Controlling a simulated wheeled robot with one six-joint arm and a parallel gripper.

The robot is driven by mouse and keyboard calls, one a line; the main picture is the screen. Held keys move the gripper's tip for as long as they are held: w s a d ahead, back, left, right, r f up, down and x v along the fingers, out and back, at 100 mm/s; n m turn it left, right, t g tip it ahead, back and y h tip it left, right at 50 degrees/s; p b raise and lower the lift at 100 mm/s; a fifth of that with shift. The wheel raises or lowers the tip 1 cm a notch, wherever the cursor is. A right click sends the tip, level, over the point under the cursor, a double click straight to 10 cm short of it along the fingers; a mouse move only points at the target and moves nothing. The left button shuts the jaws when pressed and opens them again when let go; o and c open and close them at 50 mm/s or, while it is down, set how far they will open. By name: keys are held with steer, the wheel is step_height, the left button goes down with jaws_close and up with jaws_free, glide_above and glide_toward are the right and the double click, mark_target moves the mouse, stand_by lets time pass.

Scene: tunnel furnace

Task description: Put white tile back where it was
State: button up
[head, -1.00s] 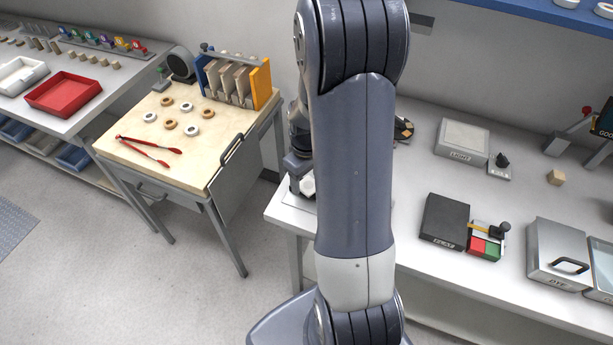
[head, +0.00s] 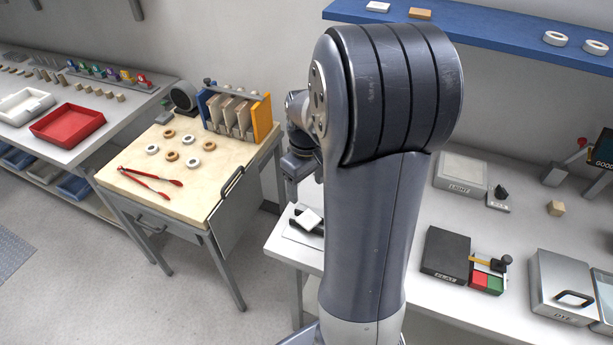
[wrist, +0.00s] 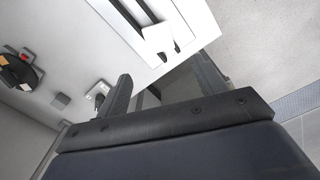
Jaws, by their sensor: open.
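A white tile (head: 308,218) lies on a dark holder on a pale plate at the left end of the right bench. In the wrist view the white tile (wrist: 157,38) lies beyond my fingers, partly over dark slots in the plate (wrist: 120,12). My gripper (wrist: 162,82) is open with nothing between its fingers, apart from the tile. Another white tile (head: 378,7) lies on the blue shelf.
The blue shelf (head: 480,32) also holds a tan tile (head: 420,14) and two white rings. A black box (head: 446,252), a light box (head: 461,173) and a grey lidded box (head: 560,285) stand on the right bench. A wooden table (head: 190,190) with rings and red tongs stands left.

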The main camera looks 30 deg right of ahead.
mark_target(307, 217)
step_height(307, 217, up, 2)
steer(key=shift+r, duration=0.25)
stand_by(0.5)
step_height(307, 217, down, 14)
steer(key=shift+r+b, duration=0.2)
steer(key=shift+b, duration=0.15)
steer(key=shift+r+p, duration=0.45)
steer(key=shift+r, duration=0.05)
steer(key=shift+f, duration=0.1)
